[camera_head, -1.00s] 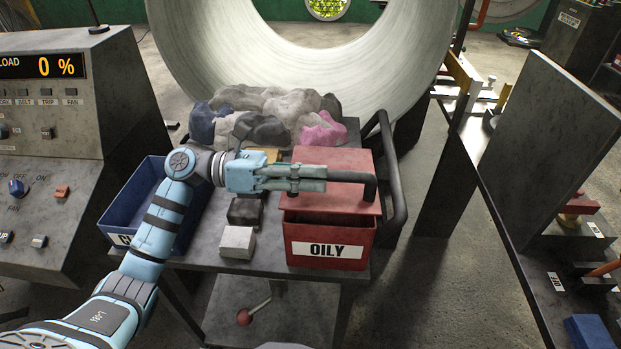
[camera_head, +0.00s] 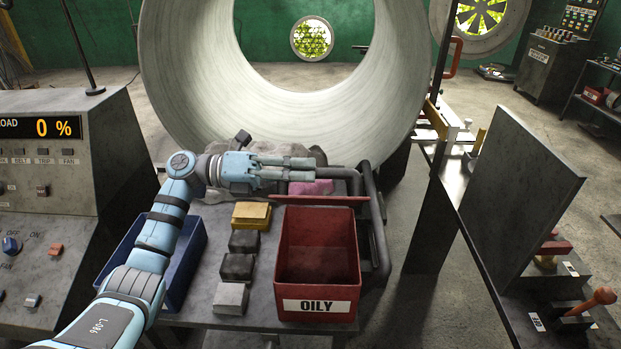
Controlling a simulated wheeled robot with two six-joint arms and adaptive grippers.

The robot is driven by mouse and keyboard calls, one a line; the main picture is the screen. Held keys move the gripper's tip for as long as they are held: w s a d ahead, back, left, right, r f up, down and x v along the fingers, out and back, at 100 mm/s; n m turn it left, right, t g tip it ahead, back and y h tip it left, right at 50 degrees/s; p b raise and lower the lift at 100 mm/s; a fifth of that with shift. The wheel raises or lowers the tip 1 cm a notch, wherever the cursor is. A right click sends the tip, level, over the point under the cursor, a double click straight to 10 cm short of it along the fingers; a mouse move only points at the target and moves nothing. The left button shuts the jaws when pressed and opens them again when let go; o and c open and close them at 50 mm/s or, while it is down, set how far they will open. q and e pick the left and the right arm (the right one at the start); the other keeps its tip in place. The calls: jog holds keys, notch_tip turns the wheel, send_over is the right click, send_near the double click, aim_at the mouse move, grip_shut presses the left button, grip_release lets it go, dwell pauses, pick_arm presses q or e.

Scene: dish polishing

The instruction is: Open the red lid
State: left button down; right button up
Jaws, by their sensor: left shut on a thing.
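The red lid (camera_head: 318,201) of the red OILY bin (camera_head: 287,255) stands raised at the bin's back edge and shows nearly edge-on. The bin is open from above, and its inside looks empty. My left gripper (camera_head: 308,168) is behind and above the bin, shut on the lid's dark handle (camera_head: 342,173). The fingers point right along the handle, and their exact contact is partly hidden. My right gripper is not in view.
Yellow (camera_head: 251,215), dark (camera_head: 238,267) and pale grey (camera_head: 231,298) blocks stand left of the bin. A blue bin (camera_head: 187,265) is farther left, under my arm. Rags lie behind my gripper, below the large ring. A dark rail (camera_head: 376,225) runs right of the bin.

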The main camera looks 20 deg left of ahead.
pick_arm(q)
jog(key=shift+w+r, duration=0.1)
dwell(0.3)
jog(key=c, duration=1.5)
grip_release()
jog(key=shift+a, duration=0.1)
jog(key=shift+a, duration=0.15)
jog(key=v, duration=1.1)
jog(key=shift+s+a, duration=0.2)
jog(key=shift+a, duration=0.15)
